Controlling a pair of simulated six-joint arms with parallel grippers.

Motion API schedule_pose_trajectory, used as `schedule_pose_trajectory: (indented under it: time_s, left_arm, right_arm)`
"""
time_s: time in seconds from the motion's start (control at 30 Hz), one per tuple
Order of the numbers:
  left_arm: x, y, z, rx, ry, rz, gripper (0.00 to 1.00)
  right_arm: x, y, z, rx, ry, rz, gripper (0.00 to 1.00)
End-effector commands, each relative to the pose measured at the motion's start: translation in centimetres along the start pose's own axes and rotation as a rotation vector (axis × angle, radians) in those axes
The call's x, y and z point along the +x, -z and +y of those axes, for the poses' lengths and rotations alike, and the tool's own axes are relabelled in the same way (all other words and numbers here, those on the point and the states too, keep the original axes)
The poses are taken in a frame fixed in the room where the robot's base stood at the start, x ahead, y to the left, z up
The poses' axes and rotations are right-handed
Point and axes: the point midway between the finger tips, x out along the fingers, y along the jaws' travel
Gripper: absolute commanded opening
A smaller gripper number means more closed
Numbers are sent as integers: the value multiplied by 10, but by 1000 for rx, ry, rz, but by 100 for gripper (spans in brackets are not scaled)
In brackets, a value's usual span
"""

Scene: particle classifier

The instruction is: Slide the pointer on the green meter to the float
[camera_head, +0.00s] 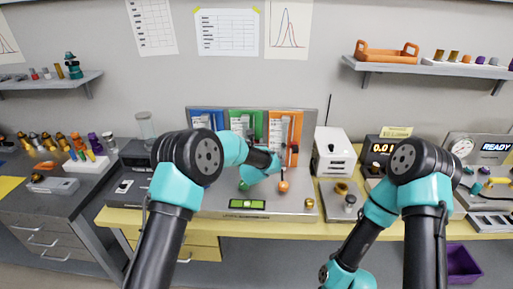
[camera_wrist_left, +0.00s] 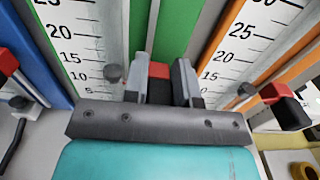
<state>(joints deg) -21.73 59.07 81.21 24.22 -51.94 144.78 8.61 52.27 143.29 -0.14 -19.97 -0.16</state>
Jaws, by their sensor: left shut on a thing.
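The green meter (camera_head: 250,120) stands in the middle of a grey panel, between a blue and an orange meter. In the left wrist view, its white scale (camera_wrist_left: 82,40) has a clear tube with a grey float (camera_wrist_left: 113,73) low down, close to the 10 mark. The red pointer (camera_wrist_left: 158,71) sits right of the tube, at about the float's height in that view. My left gripper (camera_wrist_left: 162,82) is shut on the pointer, a finger on each side. In the head view, my left gripper (camera_head: 276,161) hides the pointer and the meter's lower part. My right gripper is out of view.
The blue meter (camera_head: 206,119) is on the left and the orange meter (camera_head: 284,125) on the right, its pointer (camera_wrist_left: 286,106) sticking out near my gripper. A green knob (camera_head: 243,185) and an orange knob (camera_head: 283,186) are below. A white box (camera_head: 333,152) stands right of the panel.

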Motion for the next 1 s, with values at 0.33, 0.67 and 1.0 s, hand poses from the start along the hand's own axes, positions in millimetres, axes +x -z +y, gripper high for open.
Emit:
schedule_pose_trajectory:
  time_s: [0.33,0.67,1.0]
  left_arm:
    - [0,2,0,0,0,4,36]
    - [-9,1,0,1,1,4,36]
    - [-53,1,0,1,2,5,36]
  right_arm:
    - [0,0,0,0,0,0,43]
    - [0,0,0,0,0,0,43]
    - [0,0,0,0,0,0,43]
